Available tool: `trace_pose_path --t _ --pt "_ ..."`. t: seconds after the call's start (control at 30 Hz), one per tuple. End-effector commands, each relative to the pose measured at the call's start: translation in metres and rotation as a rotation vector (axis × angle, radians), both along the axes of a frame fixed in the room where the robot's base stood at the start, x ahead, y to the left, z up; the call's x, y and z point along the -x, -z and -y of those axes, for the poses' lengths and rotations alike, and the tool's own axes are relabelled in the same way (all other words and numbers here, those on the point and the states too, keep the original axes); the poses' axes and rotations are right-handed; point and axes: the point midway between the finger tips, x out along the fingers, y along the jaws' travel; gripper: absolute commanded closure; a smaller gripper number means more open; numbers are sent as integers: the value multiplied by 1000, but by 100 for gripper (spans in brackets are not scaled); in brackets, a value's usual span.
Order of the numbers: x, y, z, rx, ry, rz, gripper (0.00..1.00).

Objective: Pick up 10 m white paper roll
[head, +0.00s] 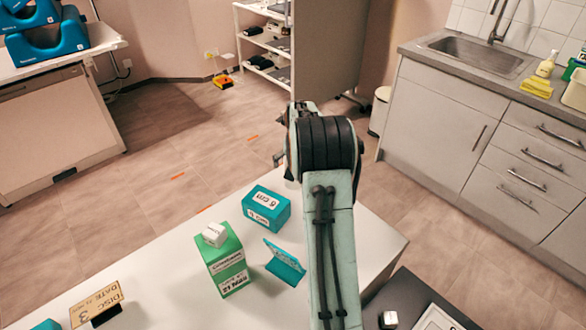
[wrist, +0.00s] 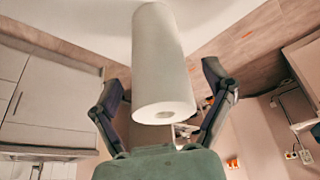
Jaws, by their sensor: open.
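A white paper roll (wrist: 162,65) shows in the wrist view, its near end with the core hole facing my camera. Its far end meets a white surface at the top of that picture. My gripper (wrist: 161,75) is open, with one dark finger on each side of the roll. A gap shows between the roll and the left finger, and a smaller one at the right finger. In the head view my arm hides the roll and most of my gripper.
The white table (head: 185,270) holds a green box (head: 222,262) with a small white cube (head: 214,234) on it, a teal box (head: 266,207), a teal angled stand (head: 284,263) and a date sign (head: 97,302). A dark surface (head: 440,290) adjoins at the right.

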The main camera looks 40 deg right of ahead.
Motion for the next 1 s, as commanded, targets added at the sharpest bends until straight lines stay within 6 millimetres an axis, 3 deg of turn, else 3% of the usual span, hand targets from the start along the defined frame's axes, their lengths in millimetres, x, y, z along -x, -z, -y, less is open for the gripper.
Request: trace_pose_path --t 0.07,0.2,0.3,0.73,0.9,1.0 --pt "0 0 0 0 0 0 19" --pt "0 0 0 0 -1 -1 62" --pt "0 0 0 0 -1 -1 90" --pt "0 -6 -1 -2 -1 -1 90" --pt "0 -31 0 1 -1 2 90" --pt "13 -53 -11 2 -2 3 90"
